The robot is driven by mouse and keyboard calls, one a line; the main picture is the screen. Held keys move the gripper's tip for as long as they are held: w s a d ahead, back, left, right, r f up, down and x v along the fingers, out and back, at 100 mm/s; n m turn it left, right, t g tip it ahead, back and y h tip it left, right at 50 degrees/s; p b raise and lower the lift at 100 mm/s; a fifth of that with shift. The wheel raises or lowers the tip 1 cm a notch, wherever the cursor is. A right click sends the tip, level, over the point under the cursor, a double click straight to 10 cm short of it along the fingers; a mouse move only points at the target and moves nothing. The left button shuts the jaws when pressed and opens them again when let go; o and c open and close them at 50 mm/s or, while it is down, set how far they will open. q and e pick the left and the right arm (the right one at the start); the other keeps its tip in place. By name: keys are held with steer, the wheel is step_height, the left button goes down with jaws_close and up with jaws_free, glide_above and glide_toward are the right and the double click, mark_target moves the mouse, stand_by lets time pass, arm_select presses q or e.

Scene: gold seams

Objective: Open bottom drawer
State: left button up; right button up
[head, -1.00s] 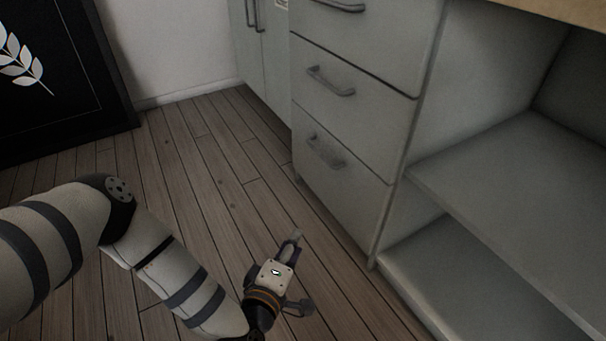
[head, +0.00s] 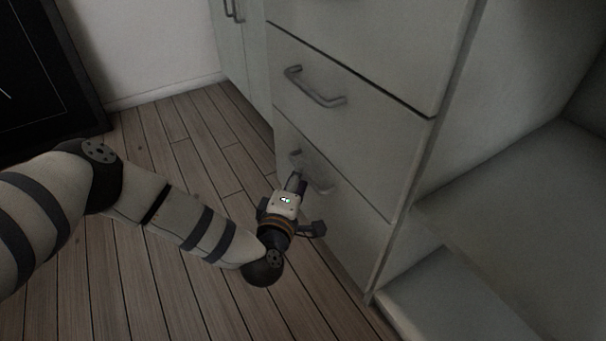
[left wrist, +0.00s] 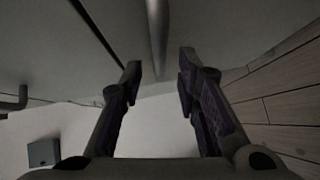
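The bottom drawer (head: 345,228) is a grey-white front low in the cabinet and looks closed. Its metal bar handle (head: 322,185) is partly hidden behind my left gripper (head: 297,181) in the head view. In the left wrist view a bar handle (left wrist: 158,40) runs down from the top edge, ahead of and between the fingertips. My left gripper's fingers (left wrist: 160,75) are spread apart with nothing held between them. I cannot tell whether they touch the handle. My right gripper is in neither view.
The middle drawer (head: 375,125) with its handle (head: 314,88) is above, closed. Open shelves (head: 520,215) stand to the right. A black framed picture (head: 45,80) leans at the left wall. The wooden floor (head: 190,150) before the cabinet is clear.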

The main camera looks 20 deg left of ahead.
arm_select(q)
steer(key=w, duration=0.2)
steer(key=w+b, duration=0.1)
steer(key=shift+w+a+f, duration=0.25)
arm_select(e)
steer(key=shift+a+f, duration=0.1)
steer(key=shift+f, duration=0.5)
arm_select(q)
jaws_close()
